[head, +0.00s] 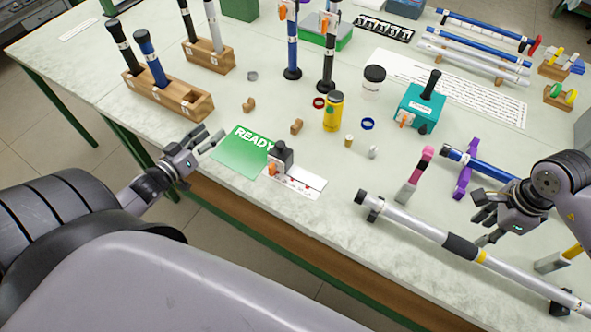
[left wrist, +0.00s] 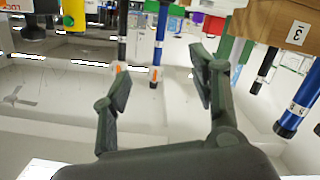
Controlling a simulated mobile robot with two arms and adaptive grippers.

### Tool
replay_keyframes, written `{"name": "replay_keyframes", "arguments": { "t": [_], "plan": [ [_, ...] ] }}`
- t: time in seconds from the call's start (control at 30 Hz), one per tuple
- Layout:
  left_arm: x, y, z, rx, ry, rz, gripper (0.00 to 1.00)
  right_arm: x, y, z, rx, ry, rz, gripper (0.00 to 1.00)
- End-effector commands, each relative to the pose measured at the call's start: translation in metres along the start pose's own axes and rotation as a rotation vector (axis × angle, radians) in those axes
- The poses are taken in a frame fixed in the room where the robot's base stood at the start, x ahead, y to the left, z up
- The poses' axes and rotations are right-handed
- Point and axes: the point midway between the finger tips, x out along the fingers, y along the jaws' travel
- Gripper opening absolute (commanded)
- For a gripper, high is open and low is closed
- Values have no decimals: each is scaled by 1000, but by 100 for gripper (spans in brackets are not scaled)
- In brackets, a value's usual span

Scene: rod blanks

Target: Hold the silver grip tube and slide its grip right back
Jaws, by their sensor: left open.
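The silver grip tube (head: 415,222) lies slanted along the front right of the table, its left end raised on a black rest (head: 376,214). A black grip (head: 459,246) sits around it, with a yellow band just to the grip's right. My right gripper (head: 484,222) is over the table just behind the tube, near the grip. Its fingers overlap in the view, so I cannot tell whether they are apart. My left gripper (head: 207,144) is open and empty at the table's front left edge, far from the tube. The left wrist view shows its two fingers (left wrist: 160,88) apart with nothing between them.
Behind the tube stand a pink-topped tool (head: 417,170) and a blue tube (head: 485,165) with a purple bracket (head: 465,178). A green READY mat (head: 235,155) lies beside my left gripper. Wooden racks (head: 170,93) and a teal box (head: 418,108) stand further back.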

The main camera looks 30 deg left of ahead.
Motion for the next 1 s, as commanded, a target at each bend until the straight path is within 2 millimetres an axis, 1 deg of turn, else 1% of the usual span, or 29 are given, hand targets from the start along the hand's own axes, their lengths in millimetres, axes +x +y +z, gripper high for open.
{"name": "replay_keyframes", "arguments": {
  "t": [0.03,0.07,0.1,0.17,0.2,0.27,0.3,0.4,0.5,0.6,0.73,0.8,0.9,1.0],
  "plan": [
    [8,24,-1,75,-7,71,55,0,0,0,0,0,0,33],
    [12,38,-2,122,-12,111,55,0,0,0,0,0,0,33],
    [16,56,-1,184,-18,165,55,0,0,0,0,0,0,33],
    [20,82,1,277,-27,245,55,0,0,0,0,0,0,33],
    [22,100,3,339,-32,299,55,0,0,0,0,0,0,33],
    [23,124,7,433,-38,377,55,0,0,0,0,0,0,33],
    [23,140,10,495,-43,429,55,0,0,0,0,0,0,33],
    [21,176,20,654,-51,555,55,0,0,0,0,0,0,33],
    [15,207,32,817,-57,675,55,0,0,0,0,0,0,33],
    [7,232,45,979,-64,788,55,0,0,0,0,0,0,33],
    [-4,255,61,1185,-70,914,55,0,0,0,0,0,0,33],
    [-8,262,68,1283,-73,966,55,0,0,0,0,0,0,33],
    [-13,268,76,1396,-78,1020,55,0,0,0,0,0,0,33],
    [-16,270,81,1474,-83,1053,55,0,0,0,0,0,0,33]
  ]
}}
